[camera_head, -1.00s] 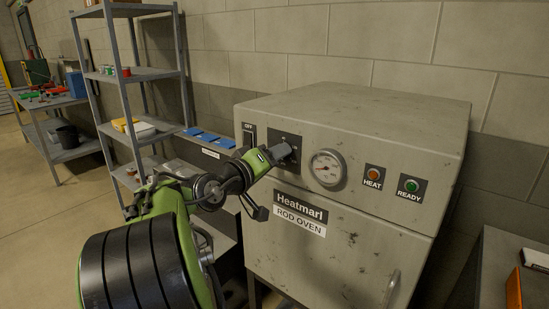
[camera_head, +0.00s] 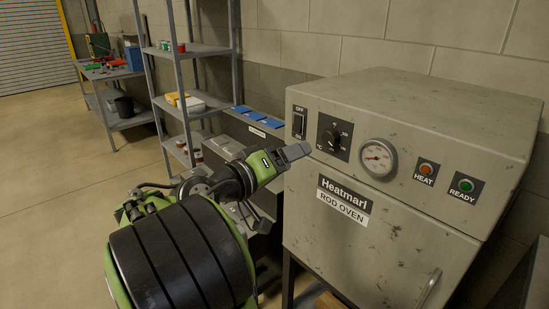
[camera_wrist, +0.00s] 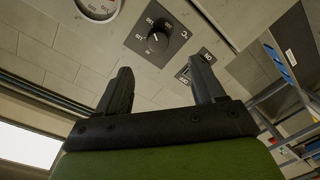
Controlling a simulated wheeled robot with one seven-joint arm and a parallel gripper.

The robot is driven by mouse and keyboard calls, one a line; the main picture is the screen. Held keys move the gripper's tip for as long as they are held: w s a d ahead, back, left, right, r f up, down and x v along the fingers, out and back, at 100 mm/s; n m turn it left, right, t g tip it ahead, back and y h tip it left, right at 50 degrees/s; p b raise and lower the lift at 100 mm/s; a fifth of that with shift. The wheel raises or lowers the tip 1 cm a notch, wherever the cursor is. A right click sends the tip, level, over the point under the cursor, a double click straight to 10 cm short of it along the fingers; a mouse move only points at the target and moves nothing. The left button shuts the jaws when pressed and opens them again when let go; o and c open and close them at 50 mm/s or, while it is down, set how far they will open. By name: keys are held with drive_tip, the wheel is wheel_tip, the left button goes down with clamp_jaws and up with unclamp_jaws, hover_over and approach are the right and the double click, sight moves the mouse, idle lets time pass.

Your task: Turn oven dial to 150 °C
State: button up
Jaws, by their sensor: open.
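The oven dial (camera_head: 331,139) is a black knob on a dark square plate with a temperature scale, on the front panel of the grey Heatmarl rod oven (camera_head: 350,240). It also shows in the wrist view (camera_wrist: 157,42), upside down, with a pale pointer line on the knob; I cannot read exactly which number it marks. My gripper (camera_head: 300,151) is to the lower left of the dial in the head view, apart from it. In the wrist view my gripper (camera_wrist: 160,85) has its two fingers spread with nothing between them, and the dial is beyond the fingertips.
An OFF switch (camera_head: 299,122) is left of the dial, a round gauge (camera_head: 378,158) right of it. HEAT (camera_head: 426,170) and READY (camera_head: 465,186) lamps follow. Blue trays (camera_head: 258,117) and a grey shelf rack (camera_head: 190,105) stand left of the oven. Floor at left is clear.

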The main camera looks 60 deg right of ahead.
drive_tip(key=shift+r+p+v, duration=0.2)
drive_tip(key=shift+p+v, duration=1.2)
drive_tip(key=shift+v, duration=0.75)
